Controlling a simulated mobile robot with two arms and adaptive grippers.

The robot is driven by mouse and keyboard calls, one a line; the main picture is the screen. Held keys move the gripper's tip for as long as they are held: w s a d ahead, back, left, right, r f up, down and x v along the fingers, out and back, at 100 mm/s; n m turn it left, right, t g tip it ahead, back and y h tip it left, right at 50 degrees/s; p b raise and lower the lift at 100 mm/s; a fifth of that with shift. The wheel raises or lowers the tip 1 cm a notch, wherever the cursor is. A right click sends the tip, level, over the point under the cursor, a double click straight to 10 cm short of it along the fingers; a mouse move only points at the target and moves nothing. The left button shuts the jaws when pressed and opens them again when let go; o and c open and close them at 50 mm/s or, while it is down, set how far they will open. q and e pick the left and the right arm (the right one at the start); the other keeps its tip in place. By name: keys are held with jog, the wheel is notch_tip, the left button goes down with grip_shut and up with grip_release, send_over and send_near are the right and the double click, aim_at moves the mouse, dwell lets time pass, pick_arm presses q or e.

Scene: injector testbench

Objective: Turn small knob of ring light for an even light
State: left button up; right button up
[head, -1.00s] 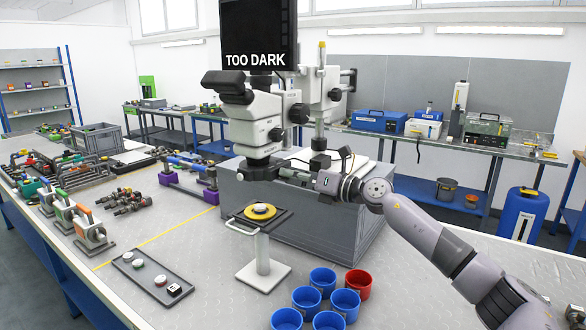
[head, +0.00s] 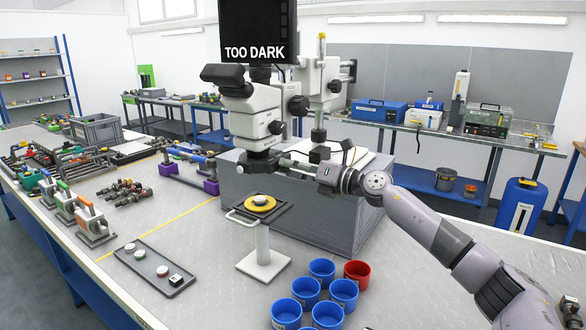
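A white microscope (head: 250,115) stands on a grey block at the middle of the bench. A dark screen (head: 254,32) above it reads "TOO DARK". Whether the fingers touch a knob or are closed cannot be told. My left gripper is not in view.
Blue cups (head: 321,270) and a red cup (head: 357,272) stand at the front. A dark tray (head: 153,264) lies front left. The grey block (head: 345,225) is under my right arm.

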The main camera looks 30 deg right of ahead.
jog(key=shift+o, duration=0.9)
jog(key=v, duration=1.2)
jog(key=shift+f, duration=0.1)
dwell(1.7)
